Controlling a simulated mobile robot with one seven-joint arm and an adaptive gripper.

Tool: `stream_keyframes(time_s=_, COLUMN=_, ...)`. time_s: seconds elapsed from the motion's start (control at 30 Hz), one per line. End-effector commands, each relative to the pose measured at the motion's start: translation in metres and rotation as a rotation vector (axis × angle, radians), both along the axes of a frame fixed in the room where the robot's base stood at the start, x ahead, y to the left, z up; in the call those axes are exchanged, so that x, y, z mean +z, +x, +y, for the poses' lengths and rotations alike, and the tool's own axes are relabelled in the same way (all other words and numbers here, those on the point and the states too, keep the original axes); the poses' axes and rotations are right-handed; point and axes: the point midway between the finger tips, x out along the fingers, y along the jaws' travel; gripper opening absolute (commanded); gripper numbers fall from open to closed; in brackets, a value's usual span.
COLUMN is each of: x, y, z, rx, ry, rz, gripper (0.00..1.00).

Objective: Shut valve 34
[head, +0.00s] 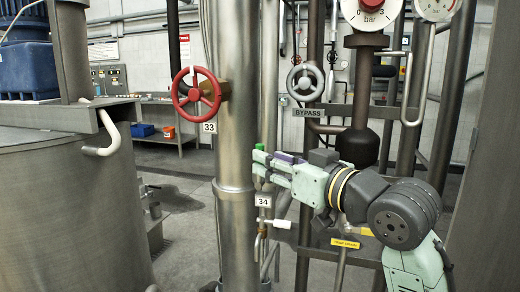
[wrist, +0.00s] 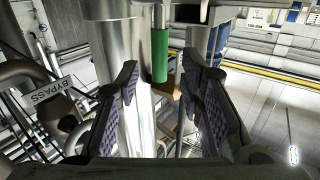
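The plate marked 34 (head: 263,201) hangs on a thin pipe behind the large steel column. Above it, a green handle (head: 259,155) shows at the column's right edge. In the wrist view the green handle (wrist: 160,55) is a straight grip on a metal stem, with a brass-coloured part beside its end. My gripper (head: 274,168) points left at the handle. In the wrist view its two dark ridged fingers (wrist: 168,92) stand wide apart, with the green handle seen between their tips. No contact with the handle shows. The valve body is mostly hidden.
A red handwheel (head: 196,91) marked 33 is on the steel column (head: 236,130). A grey BYPASS handwheel (head: 305,82) and a gauge (head: 371,14) are above my arm. A white handle (head: 282,224) sticks out below plate 34. Pipes stand close around my gripper.

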Motion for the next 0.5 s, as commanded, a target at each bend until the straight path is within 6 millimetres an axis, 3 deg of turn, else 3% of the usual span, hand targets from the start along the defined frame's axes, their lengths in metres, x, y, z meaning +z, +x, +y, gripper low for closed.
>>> stream_keyframes(time_s=0.2, x=0.002, y=0.026, z=0.021, rx=0.0, ry=0.001, rz=-0.001, gripper=0.35)
stream_keyframes(time_s=0.5, x=0.0, y=0.036, z=0.029, rx=-0.001, ry=0.001, rz=-0.002, gripper=0.35)
